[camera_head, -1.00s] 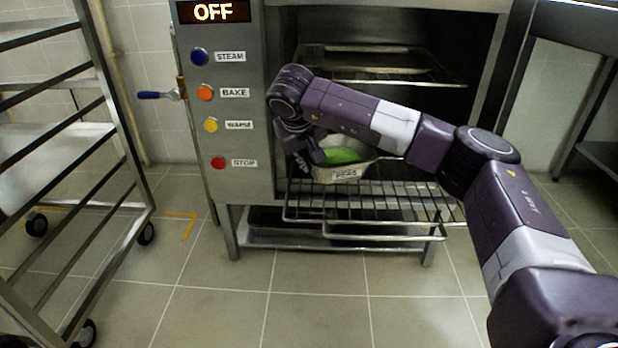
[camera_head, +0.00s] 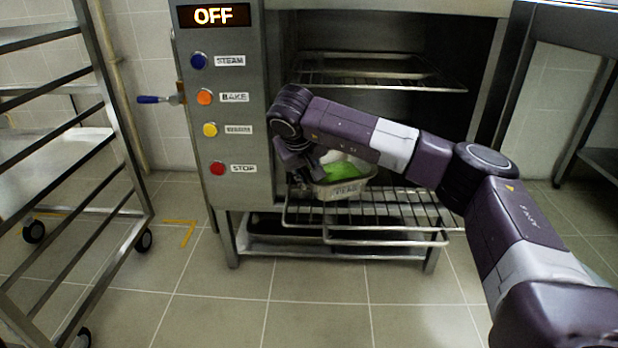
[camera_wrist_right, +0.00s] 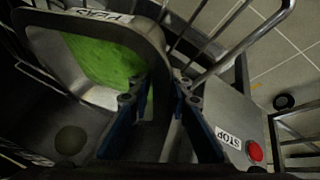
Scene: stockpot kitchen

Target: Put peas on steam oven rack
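The peas (camera_head: 345,170) are a bright green mass in a metal pan (camera_head: 348,189) with a PEAS label, over the left part of the pulled-out lower wire rack (camera_head: 400,207). I cannot tell whether the pan touches the rack. My right gripper (camera_head: 314,174) is at the pan's left edge. In the right wrist view, its blue fingers (camera_wrist_right: 162,95) straddle the pan rim, one on the peas side and one outside, and appear shut on it. The pan (camera_wrist_right: 140,28) and peas (camera_wrist_right: 105,62) fill the upper left there. My left gripper is out of view.
The oven's control panel (camera_head: 230,110) reads OFF and stands close left of my right gripper. An upper rack (camera_head: 375,78) is inside the oven. A wheeled rack trolley (camera_head: 60,133) stands left, a metal table (camera_head: 575,45) right. The floor in front is clear.

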